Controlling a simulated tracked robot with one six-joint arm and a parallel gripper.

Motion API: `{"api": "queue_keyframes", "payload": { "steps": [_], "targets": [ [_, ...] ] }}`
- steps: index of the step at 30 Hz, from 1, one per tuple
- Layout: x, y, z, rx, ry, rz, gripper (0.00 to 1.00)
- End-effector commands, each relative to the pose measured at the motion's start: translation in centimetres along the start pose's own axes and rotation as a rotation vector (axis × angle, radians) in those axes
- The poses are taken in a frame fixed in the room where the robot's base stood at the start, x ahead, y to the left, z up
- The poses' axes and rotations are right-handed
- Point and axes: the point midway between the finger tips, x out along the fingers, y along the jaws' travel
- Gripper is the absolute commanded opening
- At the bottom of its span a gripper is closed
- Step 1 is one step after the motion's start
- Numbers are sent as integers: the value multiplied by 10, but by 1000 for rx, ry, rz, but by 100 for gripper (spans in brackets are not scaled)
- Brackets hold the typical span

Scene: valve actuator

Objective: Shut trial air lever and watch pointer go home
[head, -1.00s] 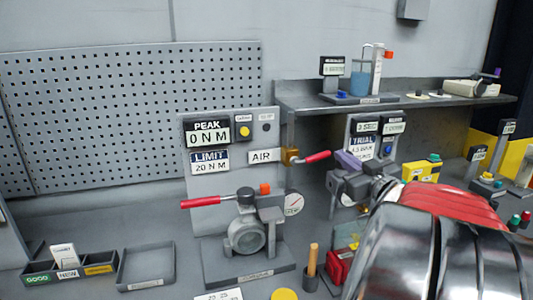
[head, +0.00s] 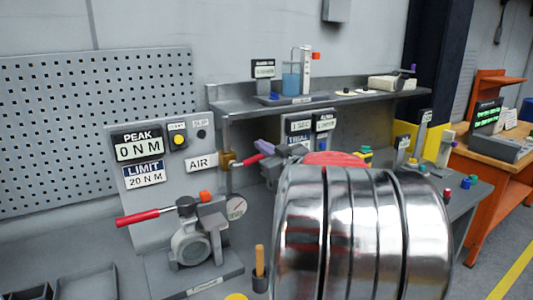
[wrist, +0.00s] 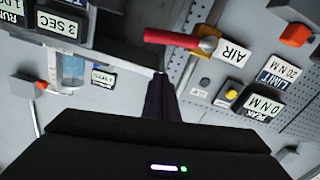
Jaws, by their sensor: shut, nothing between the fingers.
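The trial air lever is a red handle (head: 246,161) on a brass valve (head: 227,159) beside the AIR label, pointing right in the head view. In the wrist view the red handle (wrist: 172,39) lies across the upper middle, its free end just beyond my gripper (wrist: 158,78). My gripper's purple fingers (head: 266,148) are shut and empty close to the handle's free end; I cannot tell whether they touch.
A longer red lever (head: 138,217) sticks out left of the actuator. The PEAK display (head: 137,145) reads 0 N M. A shelf (head: 230,108) with a blue-liquid beaker (head: 291,84) is above. My arm hides much of the bench's right side.

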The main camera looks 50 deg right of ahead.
Motion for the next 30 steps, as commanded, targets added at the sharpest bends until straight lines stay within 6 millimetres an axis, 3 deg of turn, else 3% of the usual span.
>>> {"api": "queue_keyframes", "payload": {
  "steps": [2,6,12,24,30],
  "targets": [
    [14,-1,0,1,0,-3,0],
    [16,-1,23,3,-3,-1,0],
    [20,-1,38,1,-1,-1,0],
    [20,-1,39,5,0,-2,0],
    [20,1,47,86,0,0,0]
  ]
}}
